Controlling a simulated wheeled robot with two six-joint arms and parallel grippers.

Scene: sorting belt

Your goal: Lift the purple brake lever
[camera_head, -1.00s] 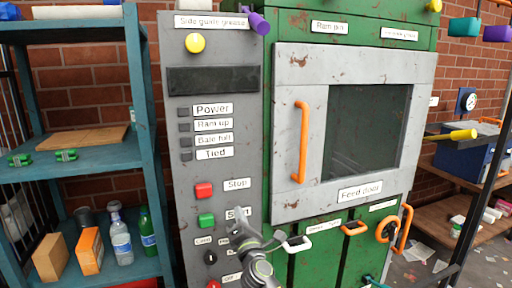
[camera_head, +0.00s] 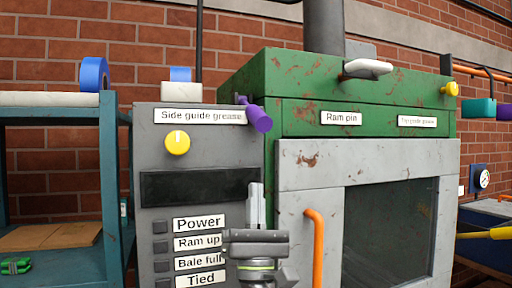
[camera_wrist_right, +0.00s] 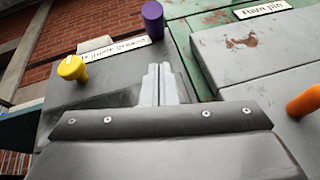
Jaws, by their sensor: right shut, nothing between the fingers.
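A purple lever (camera_head: 257,117) sticks out from the upper right corner of the grey control panel, at the right end of the "Side guide grease" label. It also shows at the top of the right wrist view (camera_wrist_right: 153,20). My right gripper (camera_head: 256,205) points up in front of the panel, below the lever in the head view. Its fingers (camera_wrist_right: 160,85) are closed together and empty, apart from the lever. No label naming a brake is readable. My left gripper is not in view.
A yellow knob (camera_head: 177,143) sits left of the lever on the panel (camera_head: 150,199). The green press (camera_head: 300,75) with its grey door (camera_head: 300,180) and orange handle (camera_head: 315,248) stands to the right. A blue shelf (camera_head: 110,175) is at left. Another purple object (camera_head: 503,112) hangs at far right.

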